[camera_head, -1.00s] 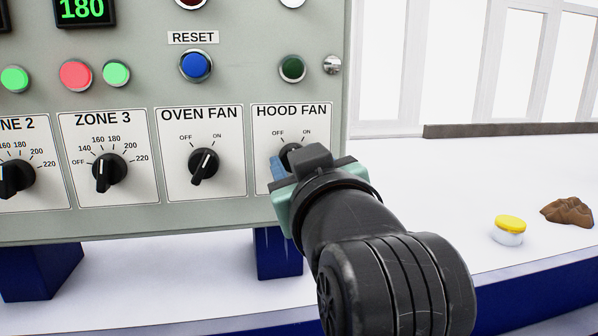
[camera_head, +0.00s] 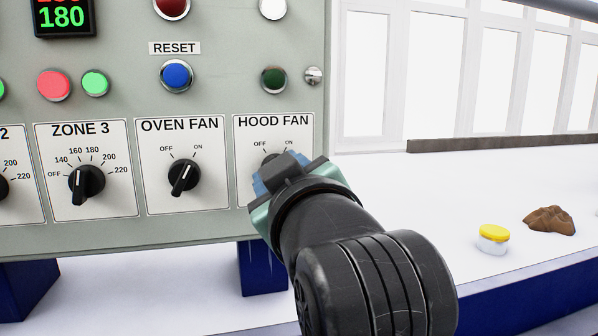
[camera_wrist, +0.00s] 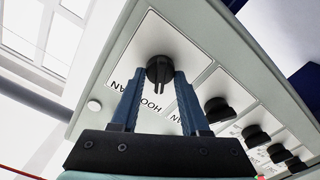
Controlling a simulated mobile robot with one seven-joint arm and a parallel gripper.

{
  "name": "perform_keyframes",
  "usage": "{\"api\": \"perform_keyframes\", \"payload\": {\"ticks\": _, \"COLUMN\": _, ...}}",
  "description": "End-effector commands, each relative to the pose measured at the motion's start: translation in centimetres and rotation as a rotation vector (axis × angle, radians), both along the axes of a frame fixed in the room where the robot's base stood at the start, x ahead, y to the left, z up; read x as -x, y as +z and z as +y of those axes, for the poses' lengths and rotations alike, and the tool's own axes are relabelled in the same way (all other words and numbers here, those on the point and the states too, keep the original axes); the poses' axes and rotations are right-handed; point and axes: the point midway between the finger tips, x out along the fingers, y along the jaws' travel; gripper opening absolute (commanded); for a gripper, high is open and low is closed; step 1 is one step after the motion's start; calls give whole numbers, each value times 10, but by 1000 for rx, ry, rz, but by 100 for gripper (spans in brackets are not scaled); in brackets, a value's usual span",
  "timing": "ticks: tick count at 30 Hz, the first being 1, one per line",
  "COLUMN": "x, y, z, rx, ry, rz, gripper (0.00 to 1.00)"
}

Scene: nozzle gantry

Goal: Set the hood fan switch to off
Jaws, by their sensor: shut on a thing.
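The hood fan switch (camera_head: 269,158) is a black round knob at the lower right of the grey control panel, under OFF and ON marks. My gripper mostly covers it in the head view, so its pointer is hidden there. The wrist view shows the knob (camera_wrist: 160,70) with its ridge between my blue fingers. My gripper (camera_wrist: 160,82) is shut on the knob. It also shows in the head view (camera_head: 275,172), reaching in from the lower right.
The oven fan knob (camera_head: 184,177) and zone 3 knob (camera_head: 86,184) sit to the left. The blue reset button (camera_head: 176,75) and a dark green button (camera_head: 273,79) are above. A yellow-lidded jar (camera_head: 493,239) and a brown lump (camera_head: 549,220) lie on the white counter at right.

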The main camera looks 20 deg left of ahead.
Motion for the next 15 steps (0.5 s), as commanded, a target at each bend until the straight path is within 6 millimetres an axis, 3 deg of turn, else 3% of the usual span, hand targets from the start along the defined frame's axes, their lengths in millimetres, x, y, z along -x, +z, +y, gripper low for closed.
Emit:
{"api": "perform_keyframes", "payload": {"ticks": 1, "x": 0, "y": 1, "z": 0, "rx": 2, "ry": 0, "rz": -3, "gripper": 49}}
{"api": "perform_keyframes", "payload": {"ticks": 6, "x": 0, "y": 0, "z": 0, "rx": 1, "ry": 0, "rz": -2, "gripper": 75}}
{"api": "perform_keyframes", "payload": {"ticks": 15, "x": 1, "y": 0, "z": -1, "rx": -1, "ry": 0, "rz": -1, "gripper": 75}}
